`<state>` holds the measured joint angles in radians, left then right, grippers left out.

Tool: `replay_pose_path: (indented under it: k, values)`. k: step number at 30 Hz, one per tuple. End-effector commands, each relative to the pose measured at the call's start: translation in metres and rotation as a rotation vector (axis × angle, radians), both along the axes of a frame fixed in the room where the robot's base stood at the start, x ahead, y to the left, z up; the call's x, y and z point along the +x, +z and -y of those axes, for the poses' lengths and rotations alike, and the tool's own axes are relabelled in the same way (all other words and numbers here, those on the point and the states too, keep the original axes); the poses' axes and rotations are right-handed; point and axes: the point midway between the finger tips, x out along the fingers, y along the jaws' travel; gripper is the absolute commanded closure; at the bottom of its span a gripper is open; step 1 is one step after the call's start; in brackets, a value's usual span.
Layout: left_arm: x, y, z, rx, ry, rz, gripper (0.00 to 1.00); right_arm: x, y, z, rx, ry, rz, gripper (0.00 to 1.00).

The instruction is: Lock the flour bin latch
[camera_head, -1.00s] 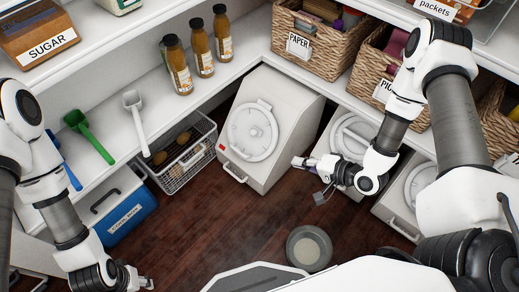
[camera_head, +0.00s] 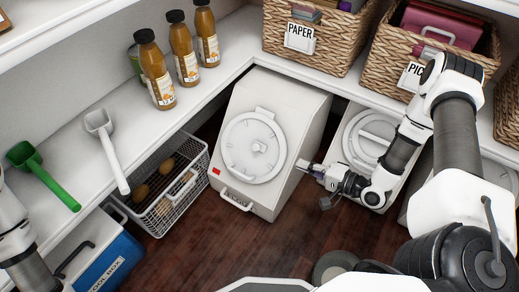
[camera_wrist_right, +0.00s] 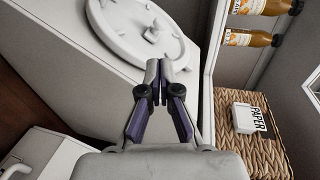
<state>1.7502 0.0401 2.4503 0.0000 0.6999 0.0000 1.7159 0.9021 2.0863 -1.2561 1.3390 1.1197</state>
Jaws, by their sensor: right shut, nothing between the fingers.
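A white bin (camera_head: 313,105) stands on the floor at the centre, with a round lid (camera_head: 236,162) on its sloped front. A raised knob or latch piece (camera_head: 259,147) sits on the lid, and a small red mark (camera_head: 216,171) is at the lid's left. No flour label is readable. My right gripper (camera_head: 303,165) is just right of this bin, apart from the lid. In the right wrist view it (camera_wrist_right: 159,72) is shut and empty, with the lid (camera_wrist_right: 105,25) and its knob (camera_wrist_right: 152,32) beyond the fingertips. My left gripper is out of frame; only its arm shows.
A second round-lidded white bin (camera_head: 347,152) is behind my right arm. A wire basket (camera_head: 157,222) and a blue cool box (camera_head: 119,265) stand left. Bottles (camera_head: 156,72) and scoops (camera_head: 114,166) are on the shelf above. Dark floor (camera_head: 250,238) in front is mostly free.

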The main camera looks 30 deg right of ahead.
Motion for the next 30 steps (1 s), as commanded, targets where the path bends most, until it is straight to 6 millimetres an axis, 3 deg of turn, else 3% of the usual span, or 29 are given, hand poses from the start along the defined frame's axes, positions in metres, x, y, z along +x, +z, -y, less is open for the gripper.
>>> replay_pose_path:
  k: [6, 10, 24, 30]
  values:
    - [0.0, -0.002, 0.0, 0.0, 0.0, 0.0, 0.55, 0.002, -0.002, -0.002, -0.001, 0.001, 0.0, 1.0]
    - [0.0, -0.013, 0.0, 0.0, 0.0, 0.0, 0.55, 0.014, -0.007, -0.008, 0.0, 0.004, 0.001, 1.0]
    - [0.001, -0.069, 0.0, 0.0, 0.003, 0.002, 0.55, 0.098, -0.032, -0.054, -0.003, 0.005, 0.004, 1.0]
    - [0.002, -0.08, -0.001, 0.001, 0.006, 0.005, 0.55, 0.118, -0.034, -0.063, -0.001, 0.002, 0.001, 1.0]
